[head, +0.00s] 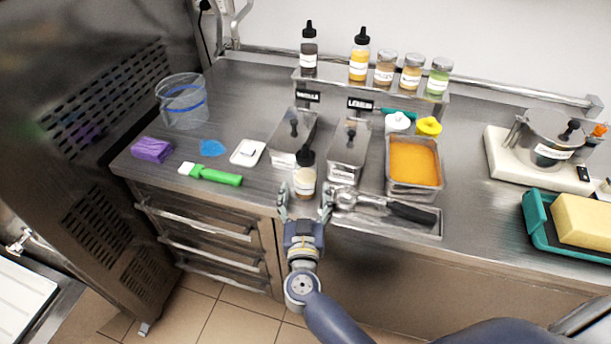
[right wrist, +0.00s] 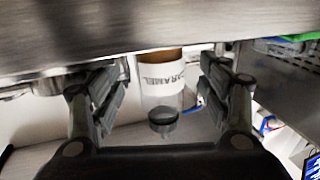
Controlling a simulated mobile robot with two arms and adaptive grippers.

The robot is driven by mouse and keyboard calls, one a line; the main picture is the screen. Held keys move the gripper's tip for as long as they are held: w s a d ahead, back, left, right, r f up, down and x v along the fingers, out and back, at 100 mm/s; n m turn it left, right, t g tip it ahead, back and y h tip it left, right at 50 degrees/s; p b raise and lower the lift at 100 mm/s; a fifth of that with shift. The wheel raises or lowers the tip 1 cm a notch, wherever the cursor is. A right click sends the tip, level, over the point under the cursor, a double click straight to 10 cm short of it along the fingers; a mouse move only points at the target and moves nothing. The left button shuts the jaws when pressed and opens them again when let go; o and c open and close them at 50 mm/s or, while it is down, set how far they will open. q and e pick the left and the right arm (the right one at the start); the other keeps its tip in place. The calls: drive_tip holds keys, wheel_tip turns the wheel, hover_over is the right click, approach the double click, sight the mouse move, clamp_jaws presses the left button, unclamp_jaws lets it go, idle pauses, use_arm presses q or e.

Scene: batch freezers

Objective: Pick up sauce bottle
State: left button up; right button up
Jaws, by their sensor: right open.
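A sauce bottle (head: 304,182) with a black nozzle cap and a pale label stands upright near the counter's front edge. In the right wrist view the bottle (right wrist: 160,70) appears upside down, and its label reads CARAMEL. My right gripper (head: 305,203) is open at the counter's front edge, with one finger on each side of the bottle. Gaps show between the fingers and the bottle in the right wrist view (right wrist: 161,88). A dark sauce bottle (head: 309,56) and a yellow one (head: 359,62) stand on the back shelf. My left gripper is not in view.
Lidded metal containers (head: 292,140) stand behind the bottle. A tray (head: 375,226) with a scoop (head: 395,208) lies close to its right, before an orange-filled pan (head: 413,163). A green-handled brush (head: 215,175) and a white scale (head: 247,152) lie left.

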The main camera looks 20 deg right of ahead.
sight(305, 190)
drive_tip(key=x, duration=0.4)
drive_tip(key=shift+w+d, duration=0.1)
drive_tip(key=shift+w, duration=0.15)
drive_tip(key=shift+s, duration=0.1)
drive_tip(key=shift+c, duration=0.2)
drive_tip(key=c, duration=1.1)
drive_tip(key=shift+r, duration=0.1)
